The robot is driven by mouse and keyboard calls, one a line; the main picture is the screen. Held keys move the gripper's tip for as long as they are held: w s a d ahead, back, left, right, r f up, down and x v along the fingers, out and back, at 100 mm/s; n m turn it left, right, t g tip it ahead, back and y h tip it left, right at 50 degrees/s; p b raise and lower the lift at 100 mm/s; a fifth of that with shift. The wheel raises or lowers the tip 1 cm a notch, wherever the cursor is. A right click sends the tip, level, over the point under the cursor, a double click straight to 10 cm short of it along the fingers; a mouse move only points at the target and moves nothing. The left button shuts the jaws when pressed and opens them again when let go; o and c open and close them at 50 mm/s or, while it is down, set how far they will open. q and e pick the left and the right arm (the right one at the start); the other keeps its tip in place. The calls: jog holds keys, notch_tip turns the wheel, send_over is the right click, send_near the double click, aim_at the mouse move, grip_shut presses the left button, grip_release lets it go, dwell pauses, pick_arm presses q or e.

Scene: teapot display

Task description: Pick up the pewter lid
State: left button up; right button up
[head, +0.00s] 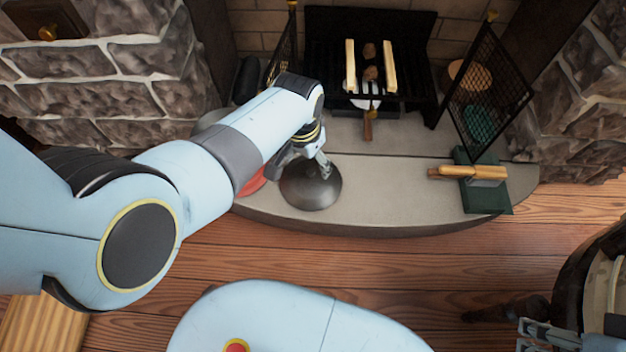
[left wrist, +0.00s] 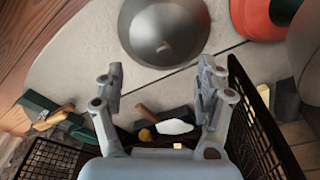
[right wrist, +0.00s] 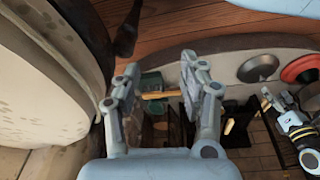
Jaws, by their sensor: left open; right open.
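The pewter lid (head: 310,190) is a dark grey dome with a small knob, lying on the pale stone hearth. In the left wrist view the lid (left wrist: 150,30) is beyond the fingertips, its knob near the middle. My left gripper (head: 322,165) is open and over the back part of the lid; in its own wrist view the space between its fingers (left wrist: 160,70) is empty. Contact with the lid cannot be told. The lid (right wrist: 258,67) also shows in the right wrist view. My right gripper (right wrist: 159,68) is open and empty, far off to the right; the head view cuts it off.
A red-orange thing (left wrist: 256,20) lies beside the lid, mostly hidden by my left arm in the head view. A fire grate (head: 405,105) and mesh screen (head: 487,90) stand behind. A green block with a wooden-handled tool (head: 455,172) is at right.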

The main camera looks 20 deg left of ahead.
aim_at(310, 172)
pick_arm(q)
notch_tip(310, 172, down, 3)
jog(key=shift+f+b, duration=0.1)
jog(key=shift+b, duration=0.9)
jog(key=shift+w+f+b, duration=0.2)
jog(key=shift+f+b, duration=0.05)
jog(key=shift+b, duration=0.1)
jog(key=shift+w+f+b, duration=0.2)
jog(key=shift+f+b, duration=0.7)
jog(key=shift+b, duration=0.1)
jog(key=shift+w+f+b, duration=0.15)
jog(key=shift+f+b, duration=0.25)
jog(key=shift+b, duration=0.15)
jog(key=shift+w+a+f+b, duration=0.1)
jog(key=shift+f+b, duration=0.4)
jog(key=shift+b, duration=0.05)
jog(key=shift+w+f+b, duration=0.1)
jog(key=shift+f+b, duration=0.35)
jog(key=shift+b, duration=0.05)
jog(key=shift+f, duration=0.2)
pick_arm(e)
notch_tip(310, 172, down, 6)
jog(key=w+a+t, duration=0.1)
jog(key=w+t, duration=0.1)
jog(key=t, duration=0.7)
jog(key=shift+w+a+t+y, duration=0.15)
jog(key=shift+a+t+y, duration=0.15)
jog(key=shift+y, duration=0.1)
